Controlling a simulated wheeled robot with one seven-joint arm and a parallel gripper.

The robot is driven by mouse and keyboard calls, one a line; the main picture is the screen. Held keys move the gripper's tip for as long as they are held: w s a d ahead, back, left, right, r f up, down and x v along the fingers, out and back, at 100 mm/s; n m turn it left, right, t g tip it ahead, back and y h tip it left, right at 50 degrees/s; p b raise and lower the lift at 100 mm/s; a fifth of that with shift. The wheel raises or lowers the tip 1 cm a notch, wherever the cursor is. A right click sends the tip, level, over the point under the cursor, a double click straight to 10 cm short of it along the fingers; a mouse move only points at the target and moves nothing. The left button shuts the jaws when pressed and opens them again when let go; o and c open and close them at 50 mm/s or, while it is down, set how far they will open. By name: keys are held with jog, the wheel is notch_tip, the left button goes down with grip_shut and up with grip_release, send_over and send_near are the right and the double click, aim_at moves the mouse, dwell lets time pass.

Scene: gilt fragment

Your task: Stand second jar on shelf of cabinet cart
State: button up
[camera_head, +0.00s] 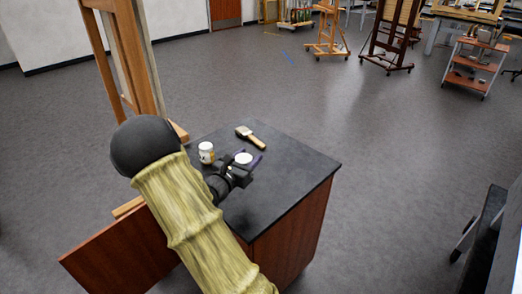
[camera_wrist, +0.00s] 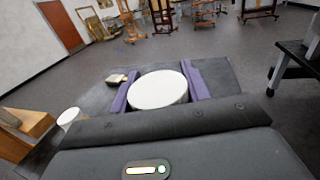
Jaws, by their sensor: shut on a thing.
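One jar (camera_head: 243,158) with a white lid is between the fingers of my gripper (camera_head: 241,164), over the black top of a brown-sided cabinet (camera_head: 292,172). In the wrist view its round white lid (camera_wrist: 158,89) fills the gap between the purple finger pads, and my gripper is shut on it. I cannot tell whether its base touches the top. The other jar (camera_head: 206,151), white-lidded with a yellowish label, stands upright on the top to the left; its lid shows in the wrist view (camera_wrist: 69,117). A brown panel (camera_head: 120,250) juts out from the cabinet's left side. No shelf inside the cabinet is visible.
A brush (camera_head: 252,136) lies on the cabinet top behind the jars. A wooden easel (camera_head: 130,60) stands close at the left. A shelved cart (camera_head: 472,66) and more easels stand far back. Grey floor is open behind and right of the cabinet.

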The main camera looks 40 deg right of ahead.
jog(key=w+a+n+t+y+p, duration=0.3)
jog(key=w+a+n+t+p, duration=0.15)
jog(key=a+p, duration=0.35)
jog(key=s+a+f+n+t+y+p, duration=0.2)
jog(key=s+a+n+t+y+p, duration=0.1)
jog(key=a+y+p, duration=0.4)
jog(key=s+a+f+n+t+y+p, duration=0.3)
jog(key=a+n+y+p, duration=0.3)
jog(key=a, duration=0.6)
jog(key=shift+s+n+t+y+p, duration=0.2)
jog(key=shift+n+t+y+p, duration=0.25)
jog(key=shift+t+p, duration=0.6)
jog(key=shift+w+a, duration=0.15)
jog(key=shift+a, duration=0.05)
